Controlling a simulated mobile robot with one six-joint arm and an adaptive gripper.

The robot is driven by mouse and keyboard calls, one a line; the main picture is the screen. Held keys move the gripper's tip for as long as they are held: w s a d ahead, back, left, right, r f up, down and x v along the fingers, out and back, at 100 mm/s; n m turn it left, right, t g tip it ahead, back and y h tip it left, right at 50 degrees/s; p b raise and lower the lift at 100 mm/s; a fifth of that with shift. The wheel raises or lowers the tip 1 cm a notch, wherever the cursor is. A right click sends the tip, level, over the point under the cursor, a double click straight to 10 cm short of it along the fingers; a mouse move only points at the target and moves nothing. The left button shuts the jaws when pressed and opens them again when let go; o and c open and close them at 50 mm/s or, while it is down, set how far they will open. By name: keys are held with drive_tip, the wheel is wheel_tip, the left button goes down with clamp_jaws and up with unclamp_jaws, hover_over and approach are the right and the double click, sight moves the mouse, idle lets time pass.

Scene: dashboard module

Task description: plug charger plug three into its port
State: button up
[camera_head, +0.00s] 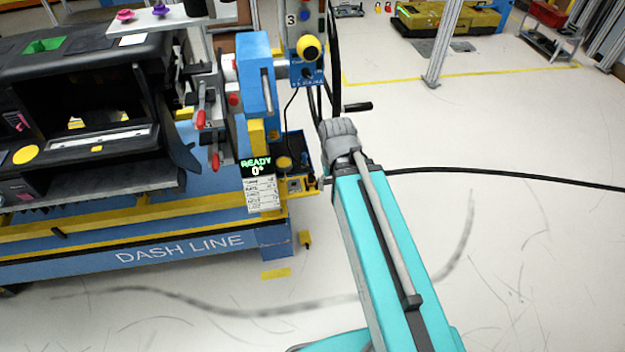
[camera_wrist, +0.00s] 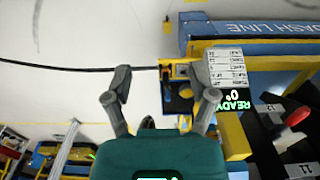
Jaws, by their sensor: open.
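My gripper (camera_wrist: 160,92) is open in the wrist view, its two grey fingers spread apart with nothing between them touching. Beyond the fingertips is a small yellow-edged bracket (camera_wrist: 178,68) with dark parts on it. In the head view this bracket (camera_head: 296,187) sits at the right end of the dash line stand. A black cable (camera_wrist: 75,68) runs across to the bracket in the wrist view; the cable also shows in the head view (camera_head: 480,172). I cannot make out charger plug three or its port for certain. My fingers are not clear in the head view.
The blue and yellow stand (camera_head: 180,249) carries a black dashboard module (camera_head: 80,95). A READY 0° display (camera_head: 257,166), red-handled clamps (camera_head: 215,160) and a post panel marked 3 (camera_head: 303,20) with a yellow knob (camera_head: 308,47) are close by.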

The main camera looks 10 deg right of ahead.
sight(311, 175)
drive_tip(key=w+f+t+b, duration=0.2)
drive_tip(key=w+f+b, duration=0.6)
drive_tip(key=w, duration=0.4)
drive_tip(key=w+f+t+b, duration=0.2)
drive_tip(key=w+f+b, duration=0.7)
drive_tip(key=w, duration=0.3)
drive_tip(key=shift+a+f+t+b, duration=0.3)
drive_tip(key=shift+a+b, duration=0.1)
drive_tip(key=shift+b, duration=0.4)
drive_tip(key=shift+r, duration=0.1)
drive_tip(key=b+x, duration=0.8)
drive_tip(key=shift+f, duration=0.3)
drive_tip(key=shift+f, duration=0.1)
drive_tip(key=b+x, duration=0.3)
drive_tip(key=shift+f, duration=0.3)
drive_tip(key=shift+b+x, duration=0.8)
drive_tip(key=shift+b, duration=0.2)
